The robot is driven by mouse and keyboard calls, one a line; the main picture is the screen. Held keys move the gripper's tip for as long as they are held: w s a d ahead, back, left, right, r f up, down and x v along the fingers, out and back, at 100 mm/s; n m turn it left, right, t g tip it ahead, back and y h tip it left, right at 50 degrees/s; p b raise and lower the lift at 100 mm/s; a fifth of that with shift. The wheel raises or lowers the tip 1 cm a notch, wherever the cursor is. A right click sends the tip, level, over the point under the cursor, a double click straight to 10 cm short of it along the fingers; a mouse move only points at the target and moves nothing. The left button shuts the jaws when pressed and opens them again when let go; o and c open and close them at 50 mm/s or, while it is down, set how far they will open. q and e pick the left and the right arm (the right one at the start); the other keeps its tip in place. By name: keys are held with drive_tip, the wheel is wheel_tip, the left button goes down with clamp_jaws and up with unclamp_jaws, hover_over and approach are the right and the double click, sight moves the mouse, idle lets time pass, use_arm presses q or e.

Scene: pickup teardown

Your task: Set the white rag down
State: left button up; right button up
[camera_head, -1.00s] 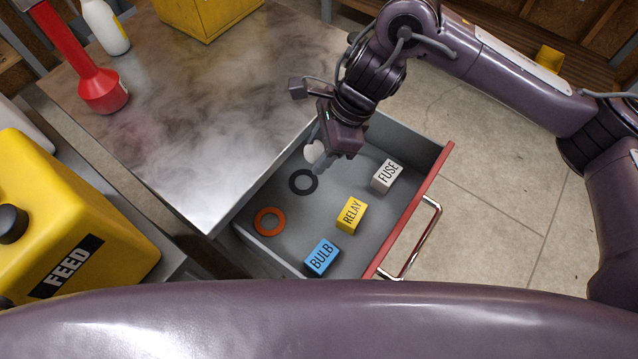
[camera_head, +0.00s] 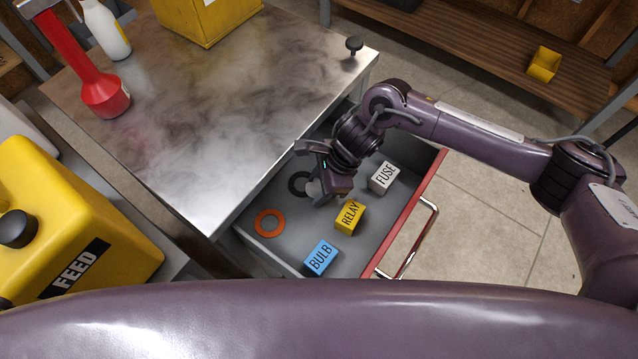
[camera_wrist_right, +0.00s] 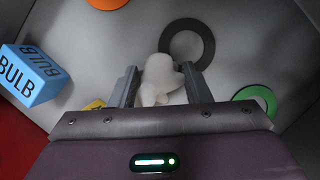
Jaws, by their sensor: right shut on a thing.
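The white rag (camera_wrist_right: 160,80) is a small crumpled lump between the two fingers of my right gripper (camera_wrist_right: 162,88). In the head view the rag (camera_head: 313,188) shows as a pale patch beside the right gripper (camera_head: 318,198), which is shut on it inside the open drawer (camera_head: 290,249). The gripper and wrist hide part of it. Whether the rag touches the drawer floor I cannot tell. My left gripper is not in view.
The drawer holds an orange ring (camera_head: 269,223), a black ring (camera_head: 296,183), a blue BULB block (camera_head: 320,258), a yellow RELAY block (camera_head: 349,217) and a white FUSE block (camera_head: 383,177). A green ring (camera_wrist_right: 256,98) shows in the wrist view.

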drive_tip(key=o, duration=1)
drive_tip(key=shift+f, duration=0.1)
drive_tip(key=b+v, duration=0.1)
drive_tip(key=v, duration=1.1)
